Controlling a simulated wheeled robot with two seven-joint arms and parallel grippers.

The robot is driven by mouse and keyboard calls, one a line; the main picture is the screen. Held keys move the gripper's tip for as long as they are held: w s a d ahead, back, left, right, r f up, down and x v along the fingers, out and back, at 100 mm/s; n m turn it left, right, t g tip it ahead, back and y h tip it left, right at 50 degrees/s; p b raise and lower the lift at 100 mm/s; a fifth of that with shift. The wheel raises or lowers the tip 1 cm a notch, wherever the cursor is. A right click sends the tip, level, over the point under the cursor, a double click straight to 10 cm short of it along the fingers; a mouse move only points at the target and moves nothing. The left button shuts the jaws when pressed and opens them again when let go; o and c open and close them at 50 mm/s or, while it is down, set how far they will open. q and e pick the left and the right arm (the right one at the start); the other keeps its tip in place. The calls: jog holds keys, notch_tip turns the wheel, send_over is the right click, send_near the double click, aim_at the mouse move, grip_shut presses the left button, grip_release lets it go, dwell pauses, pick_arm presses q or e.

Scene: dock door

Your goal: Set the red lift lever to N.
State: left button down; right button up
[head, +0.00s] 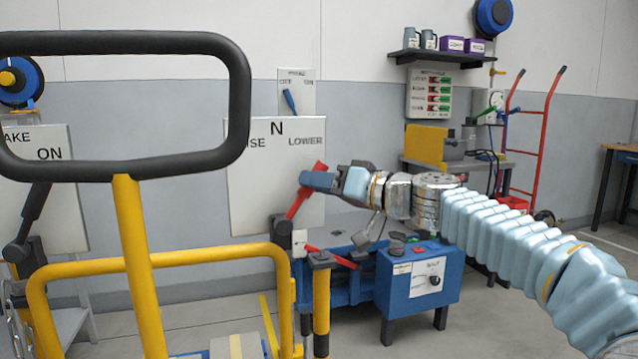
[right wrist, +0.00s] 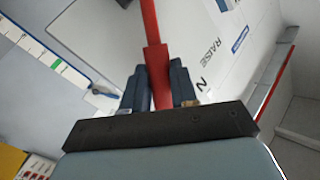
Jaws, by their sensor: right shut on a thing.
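The red lift lever (head: 297,205) rises from a dark pivot in front of a white panel (head: 255,190). The panel reads RAISE at left, N at top middle and LOWER at right; the first word is partly covered. The lever leans right of upright, its tip on the LOWER side of N. My right gripper (head: 314,181) is shut on the lever near its upper end. In the right wrist view, the red lever (right wrist: 151,25) runs between the two dark fingers (right wrist: 161,88). My left gripper is not in view.
A yellow frame (head: 140,250) with a black handle loop (head: 120,40) stands at front left. A second panel (head: 62,200) marked ON, with a black lever (head: 33,215), is at far left. A blue dock unit (head: 425,288) with a knob stands below my right arm.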

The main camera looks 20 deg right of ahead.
grip_shut()
jog(key=shift+r, duration=0.1)
jog(key=shift+a+r+n+g+h+p, duration=0.3)
jog(key=shift+a+r+n+p, duration=0.2)
jog(key=shift+p, duration=0.5)
jog(key=a+n+h+p, duration=0.1)
jog(key=p, duration=0.1)
jog(key=a+r+n+g+p, duration=0.1)
jog(key=a+p, duration=0.1)
jog(key=shift+r+h+p, duration=0.2)
jog(key=shift+h+p, duration=0.15)
jog(key=shift+h, duration=0.05)
jog(key=shift+s+a+n+g+h+p, duration=0.1)
jog(key=shift+a+n+g+h+p, duration=0.25)
jog(key=shift+a+n+p, duration=0.45)
jog(key=shift+f+h+p, duration=0.15)
jog(key=shift+h+p, duration=0.1)
jog(key=shift+p, duration=0.25)
